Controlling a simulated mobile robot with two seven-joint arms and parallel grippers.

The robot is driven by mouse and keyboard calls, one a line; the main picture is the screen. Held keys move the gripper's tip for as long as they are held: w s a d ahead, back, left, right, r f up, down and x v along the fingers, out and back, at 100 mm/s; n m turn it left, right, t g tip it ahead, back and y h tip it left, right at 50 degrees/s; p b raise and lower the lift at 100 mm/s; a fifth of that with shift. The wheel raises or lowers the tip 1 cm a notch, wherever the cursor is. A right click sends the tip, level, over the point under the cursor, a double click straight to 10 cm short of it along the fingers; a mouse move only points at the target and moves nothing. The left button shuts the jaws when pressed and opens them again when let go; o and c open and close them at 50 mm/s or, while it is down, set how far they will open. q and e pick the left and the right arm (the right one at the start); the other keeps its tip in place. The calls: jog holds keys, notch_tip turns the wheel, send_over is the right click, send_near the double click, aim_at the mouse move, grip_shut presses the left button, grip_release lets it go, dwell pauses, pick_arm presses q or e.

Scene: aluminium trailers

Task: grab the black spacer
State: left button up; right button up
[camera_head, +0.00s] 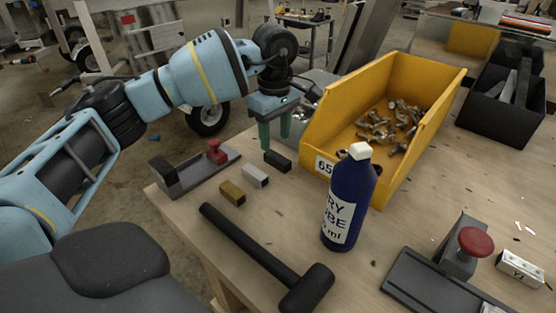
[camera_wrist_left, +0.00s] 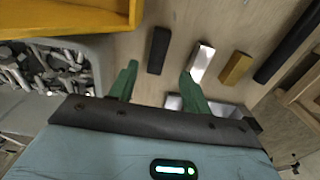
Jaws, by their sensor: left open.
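The black spacer (camera_head: 277,161) is a small dark block lying on the wooden bench, left of the yellow bin. It also shows in the left wrist view (camera_wrist_left: 158,50), upper middle, just beyond the gap between the fingers. My left gripper (camera_head: 275,143) points down with its green fingers close above the spacer. In the left wrist view the gripper (camera_wrist_left: 158,73) is open, its fingers spread wider than the spacer, with nothing between them. I cannot tell the exact height of the fingertips over the bench. My right gripper is not in view.
A silver block (camera_head: 255,176) and a brass block (camera_head: 232,193) lie beside the spacer. A red-knobbed fixture (camera_head: 195,172) is left of them. The yellow bin (camera_head: 330,122) of bolts stands close right. A blue bottle (camera_head: 348,205) and black mallet (camera_head: 265,255) are nearer.

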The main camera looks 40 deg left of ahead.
aim_at(277, 157)
pick_arm(q)
jog(key=shift+w+d+f, duration=0.1)
jog(key=shift+f, duration=1.35)
jog(key=shift+w+f, duration=0.1)
jog(key=shift+f, duration=1.3)
jog(key=shift+c, duration=0.5)
grip_shut()
